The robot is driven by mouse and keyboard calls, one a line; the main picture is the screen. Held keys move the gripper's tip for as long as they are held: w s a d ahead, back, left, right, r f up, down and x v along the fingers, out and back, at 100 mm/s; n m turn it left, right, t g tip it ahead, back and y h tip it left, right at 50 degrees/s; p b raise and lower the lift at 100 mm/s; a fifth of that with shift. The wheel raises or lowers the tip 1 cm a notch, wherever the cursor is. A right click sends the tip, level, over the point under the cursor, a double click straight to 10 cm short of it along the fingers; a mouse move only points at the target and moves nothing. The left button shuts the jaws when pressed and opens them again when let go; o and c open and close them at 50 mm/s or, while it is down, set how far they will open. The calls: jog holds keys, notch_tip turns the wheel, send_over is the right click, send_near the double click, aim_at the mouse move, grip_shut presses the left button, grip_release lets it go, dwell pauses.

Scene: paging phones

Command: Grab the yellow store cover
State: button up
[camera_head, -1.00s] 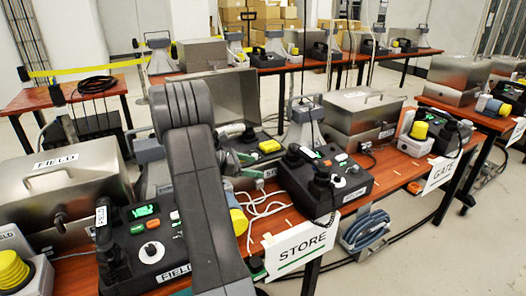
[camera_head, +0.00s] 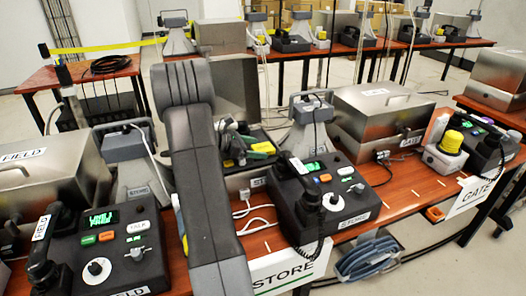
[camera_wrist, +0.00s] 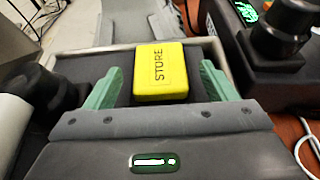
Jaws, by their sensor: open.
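The yellow store cover (camera_wrist: 161,78), a small block marked STORE, lies on a dark surface with a metal rim in the wrist view. My gripper (camera_wrist: 160,73) is open, its two green fingers on the left and right of the cover with a gap on each side. Whether the fingers are down at the cover's height is hard to tell. In the head view my gripper (camera_head: 243,146) is over the open metal store box (camera_head: 229,88), and the cover is mostly hidden there.
The black store phone (camera_head: 325,205) stands right of my gripper, with a STORE sign (camera_head: 286,268) in front. A closed metal box (camera_head: 378,116) is farther right. The field phone (camera_head: 98,245) is at left. A white cable (camera_wrist: 304,145) lies at lower right in the wrist view.

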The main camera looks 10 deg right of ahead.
jog(key=shift+w+d+f, duration=0.1)
jog(key=shift+d+f, duration=0.05)
jog(key=shift+d, duration=0.15)
jog(key=c, duration=1.1)
